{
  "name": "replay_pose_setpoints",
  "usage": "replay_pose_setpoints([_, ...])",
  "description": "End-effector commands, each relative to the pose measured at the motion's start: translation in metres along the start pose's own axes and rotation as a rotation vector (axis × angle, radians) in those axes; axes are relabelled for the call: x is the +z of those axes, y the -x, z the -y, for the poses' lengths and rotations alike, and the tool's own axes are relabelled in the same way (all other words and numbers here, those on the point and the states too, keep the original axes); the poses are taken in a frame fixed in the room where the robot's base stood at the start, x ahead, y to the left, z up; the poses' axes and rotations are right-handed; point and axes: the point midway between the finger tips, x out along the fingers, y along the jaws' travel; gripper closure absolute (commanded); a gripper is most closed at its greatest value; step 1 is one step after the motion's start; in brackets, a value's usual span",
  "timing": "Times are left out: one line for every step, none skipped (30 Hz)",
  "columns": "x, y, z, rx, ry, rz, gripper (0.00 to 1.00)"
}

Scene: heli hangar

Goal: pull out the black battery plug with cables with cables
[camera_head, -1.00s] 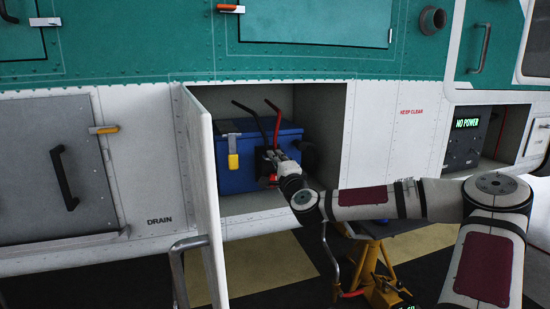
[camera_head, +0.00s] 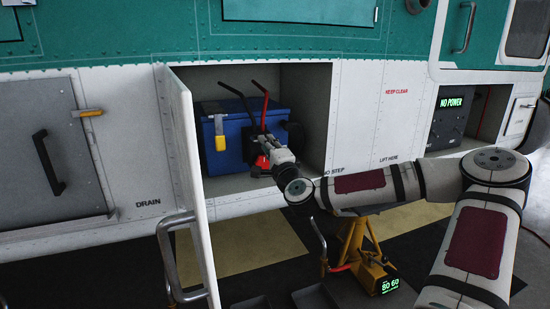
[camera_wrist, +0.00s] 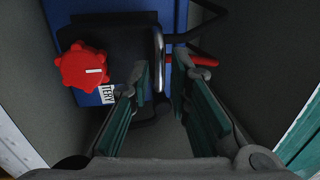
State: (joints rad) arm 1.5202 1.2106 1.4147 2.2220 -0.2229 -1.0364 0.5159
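The blue battery (camera_head: 230,160) sits in the open bay of the helicopter's white lower side. The black battery plug (camera_head: 249,146) is on its front face, with a black cable (camera_head: 238,92) and a red cable (camera_head: 265,103) rising from it. The fingers are apart, with visible gaps beside the handle. A red knob (camera_wrist: 82,67) is left of the fingers, beside a partly hidden battery label (camera_wrist: 107,94). In the head view my gripper (camera_head: 266,150) partly hides the plug's right side.
The bay's open white door (camera_head: 190,150) stands left of my gripper. The bay's right wall (camera_head: 318,115) is close to my arm. A yellow stand (camera_head: 355,245) is below the arm. A "NO POWER" panel (camera_head: 450,120) is at the right.

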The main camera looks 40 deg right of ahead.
Motion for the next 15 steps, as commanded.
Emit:
replay_pose_setpoints([-0.001, 0.011, 0.0, 0.002, 0.001, 0.0, 0.82])
replay_pose_setpoints([-0.001, 0.018, -0.001, 0.002, 0.001, 0.0, 0.82])
replay_pose_setpoints([-0.001, 0.026, -0.001, 0.003, 0.001, 0.0, 0.82])
replay_pose_setpoints([-0.001, 0.033, -0.001, 0.003, 0.001, -0.001, 0.82])
replay_pose_setpoints([-0.001, 0.039, -0.001, 0.003, 0.0, 0.0, 0.82])
replay_pose_setpoints([0.0, 0.047, -0.001, 0.002, 0.0, 0.0, 0.82])
replay_pose_setpoints([-0.001, 0.052, -0.001, 0.002, 0.0, -0.001, 0.82])
replay_pose_setpoints([-0.001, 0.058, -0.001, 0.002, 0.0, 0.0, 0.82])
replay_pose_setpoints([0.0, 0.064, -0.001, 0.002, -0.001, 0.001, 0.82])
replay_pose_setpoints([0.0, 0.069, -0.001, 0.002, -0.001, 0.0, 0.82])
replay_pose_setpoints([-0.001, 0.073, -0.001, 0.002, -0.001, -0.001, 0.82])
replay_pose_setpoints([0.0, 0.077, -0.001, 0.003, -0.001, 0.0, 0.82])
replay_pose_setpoints([0.0, 0.08, -0.001, 0.003, 0.0, 0.0, 0.82])
replay_pose_setpoints([0.0, 0.083, -0.001, 0.002, 0.0, 0.0, 0.82])
replay_pose_setpoints([0.0, 0.086, -0.001, 0.002, 0.0, 0.0, 0.82])
